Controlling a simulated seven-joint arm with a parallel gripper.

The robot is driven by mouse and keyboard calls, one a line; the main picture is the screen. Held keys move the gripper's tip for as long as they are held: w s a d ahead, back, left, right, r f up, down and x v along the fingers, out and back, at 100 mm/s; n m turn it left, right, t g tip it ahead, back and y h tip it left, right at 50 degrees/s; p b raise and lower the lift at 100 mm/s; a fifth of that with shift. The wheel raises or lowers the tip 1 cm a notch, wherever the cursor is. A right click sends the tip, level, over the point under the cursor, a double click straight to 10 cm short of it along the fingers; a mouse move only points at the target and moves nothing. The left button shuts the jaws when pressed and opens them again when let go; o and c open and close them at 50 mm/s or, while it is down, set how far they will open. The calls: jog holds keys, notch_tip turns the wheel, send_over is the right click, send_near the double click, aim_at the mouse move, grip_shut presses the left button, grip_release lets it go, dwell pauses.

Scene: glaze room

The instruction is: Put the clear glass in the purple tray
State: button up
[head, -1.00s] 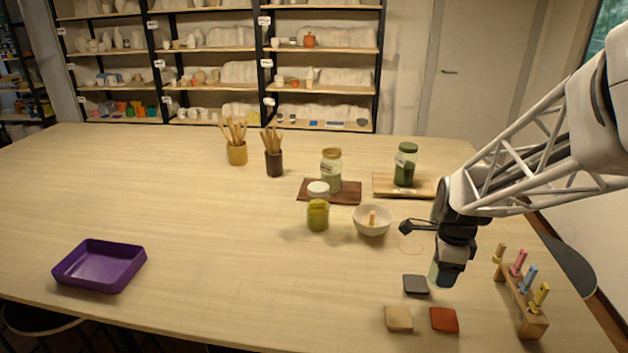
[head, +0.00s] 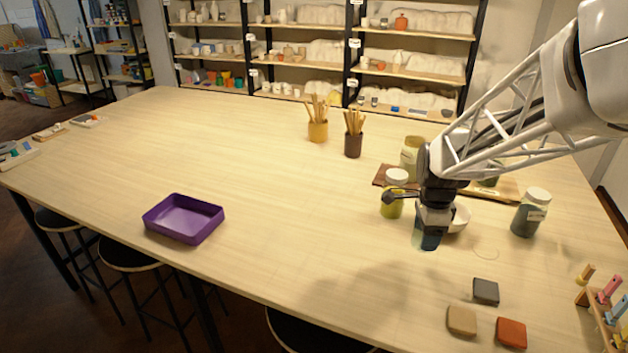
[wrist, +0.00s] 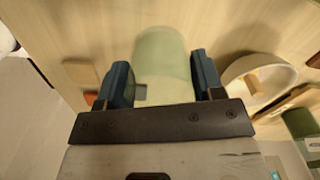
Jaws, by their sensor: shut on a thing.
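The clear glass (wrist: 162,52) has a faint green tint and sits between the two blue fingers of my gripper (wrist: 160,76) in the wrist view. My gripper is shut on it. In the head view my gripper (head: 432,228) holds the glass (head: 424,241) over the table, in front of the white bowl; the fingers hide part of the glass. The purple tray (head: 184,220) is empty and stands near the table's front edge at the left, well apart from my gripper.
A yellow-green jar (head: 391,206) and a white bowl (head: 460,217) are close to my gripper. A dark jar (head: 531,213) stands to its right. Three tiles, one grey (head: 486,291), lie in front. The table between glass and tray is clear.

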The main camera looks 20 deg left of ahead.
jog(key=s+a+n, duration=0.2)
jog(key=a+n, duration=0.1)
jog(key=a, duration=1)
jog(key=s+a+n, duration=0.2)
jog(key=a+n, duration=0.1)
jog(key=a, duration=1.1)
jog(key=s+a+n, duration=0.1)
jog(key=s+a, duration=0.4)
jog(key=a, duration=0.3)
jog(key=s+a+n, duration=0.2)
jog(key=s+a, duration=0.3)
jog(key=a, duration=0.3)
jog(key=s+a+n, duration=0.2)
jog(key=s+a, duration=0.2)
jog(key=a, duration=0.3)
jog(key=shift+s+a+f, duration=0.35)
jog(key=shift+s+a, duration=0.05)
send_over(186, 222)
jog(key=shift+f, duration=0.75)
jog(key=shift+f, duration=1.75)
jog(key=shift+f, duration=0.1)
